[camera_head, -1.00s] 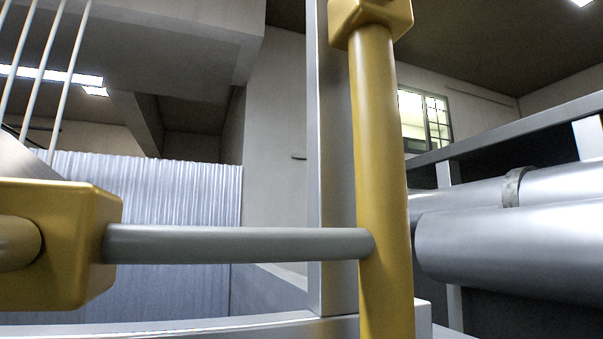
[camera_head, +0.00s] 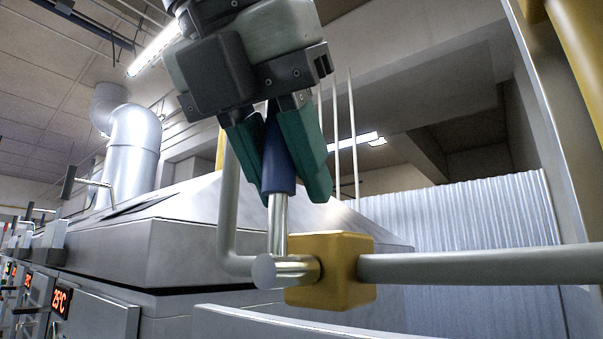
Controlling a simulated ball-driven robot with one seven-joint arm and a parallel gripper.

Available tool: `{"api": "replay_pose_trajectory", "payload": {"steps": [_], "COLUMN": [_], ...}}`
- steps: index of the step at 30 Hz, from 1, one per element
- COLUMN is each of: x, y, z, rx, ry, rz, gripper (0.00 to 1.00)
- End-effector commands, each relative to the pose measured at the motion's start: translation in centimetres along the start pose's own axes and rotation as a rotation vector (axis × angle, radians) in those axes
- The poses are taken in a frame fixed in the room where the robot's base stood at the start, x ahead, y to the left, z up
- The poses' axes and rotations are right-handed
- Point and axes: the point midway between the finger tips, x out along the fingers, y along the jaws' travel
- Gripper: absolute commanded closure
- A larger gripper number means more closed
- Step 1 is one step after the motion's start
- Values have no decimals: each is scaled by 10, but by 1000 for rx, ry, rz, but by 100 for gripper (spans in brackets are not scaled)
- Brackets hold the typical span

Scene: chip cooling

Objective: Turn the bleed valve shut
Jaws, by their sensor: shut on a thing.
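The bleed valve has a yellow block body (camera_head: 345,262), a short metal stem pointing toward me, and a lever with a blue grip (camera_head: 277,165). The lever stands nearly upright above the stem, across the line of the grey pipe (camera_head: 470,266). My gripper (camera_head: 278,185) comes down from above. Its green fingers are shut on the blue grip, one on each side. The top of the grip is hidden between the fingers and the dark gripper body.
A grey pipe bends upward just left of the valve. A large grey machine housing (camera_head: 185,240) with small red displays stands behind and left. A yellow post (camera_head: 580,70) and a metal frame are at the right. A pale rail (camera_head: 290,322) crosses low in front.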

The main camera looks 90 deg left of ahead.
Motion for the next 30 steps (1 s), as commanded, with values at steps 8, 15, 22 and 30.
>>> {"api": "replay_pose_trajectory", "payload": {"steps": [8,15,22,30], "x": [0,0,0,-4], "y": [-2,-2,-1,-1], "z": [1,1,1,1], "rx": [14,16,13,11], "ry": [-6,-6,-5,-4], "rz": [9,8,8,9], "gripper": [100,68,49,49]}}
